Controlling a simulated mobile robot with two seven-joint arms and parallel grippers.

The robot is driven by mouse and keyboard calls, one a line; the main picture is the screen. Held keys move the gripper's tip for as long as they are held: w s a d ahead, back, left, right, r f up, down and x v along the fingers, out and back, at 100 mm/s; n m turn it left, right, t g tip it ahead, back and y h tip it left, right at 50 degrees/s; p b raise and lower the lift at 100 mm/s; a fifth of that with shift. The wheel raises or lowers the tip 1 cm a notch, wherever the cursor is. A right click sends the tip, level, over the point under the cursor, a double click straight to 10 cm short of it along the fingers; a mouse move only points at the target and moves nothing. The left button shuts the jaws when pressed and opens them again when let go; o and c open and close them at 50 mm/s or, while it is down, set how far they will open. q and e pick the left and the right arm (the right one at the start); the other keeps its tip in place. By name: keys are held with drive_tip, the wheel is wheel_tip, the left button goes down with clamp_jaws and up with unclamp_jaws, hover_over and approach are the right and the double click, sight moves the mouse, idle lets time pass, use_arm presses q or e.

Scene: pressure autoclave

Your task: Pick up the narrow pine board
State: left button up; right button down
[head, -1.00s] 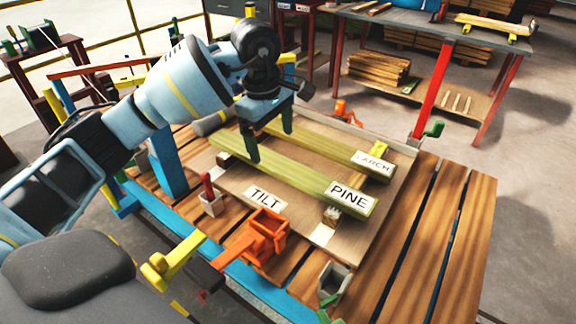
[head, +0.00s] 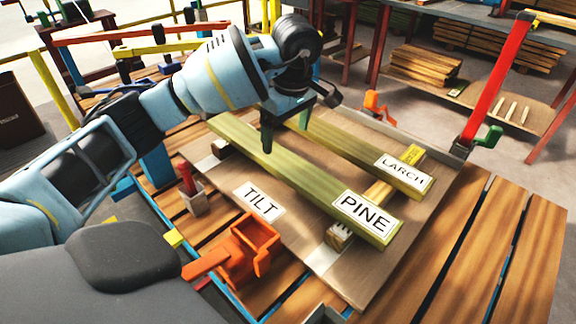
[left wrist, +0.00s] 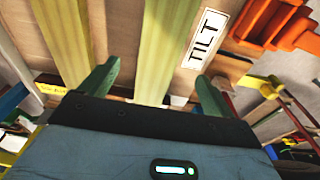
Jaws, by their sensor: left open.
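The narrow pine board (head: 310,182) is a greenish-yellow plank with a PINE label on its near right end. It lies slanting across a wooden panel, beside a similar board labelled LARCH (head: 350,145). My left gripper (head: 286,138) is open over the pine board, toward its far left end. In the left wrist view the pine board (left wrist: 158,40) passes between the spread fingers (left wrist: 158,72), and the larch board (left wrist: 62,40) lies to its left. The fingers do not appear closed on it; their height over it is hard to tell. My right gripper is not in view.
A TILT label (head: 259,202) and an orange clamp-like part (head: 240,252) are on the near side. A red-handled piece (head: 187,180) stands left of the boards. Slatted bench top (head: 490,235) is bare at right.

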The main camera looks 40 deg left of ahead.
sight(286, 161)
use_arm(q)
wheel_tip(286, 161, down, 2)
drive_tip(key=shift+a+f, duration=0.1)
drive_tip(key=shift+f, duration=0.1)
drive_tip(key=shift+f+b, duration=0.5)
drive_tip(key=shift+f, duration=2.1)
drive_tip(key=shift+c, duration=0.4)
drive_tip(key=shift+r, duration=0.1)
drive_tip(key=c, duration=1.4)
drive_tip(key=shift+o, duration=0.2)
drive_tip(key=shift+r, duration=0.1)
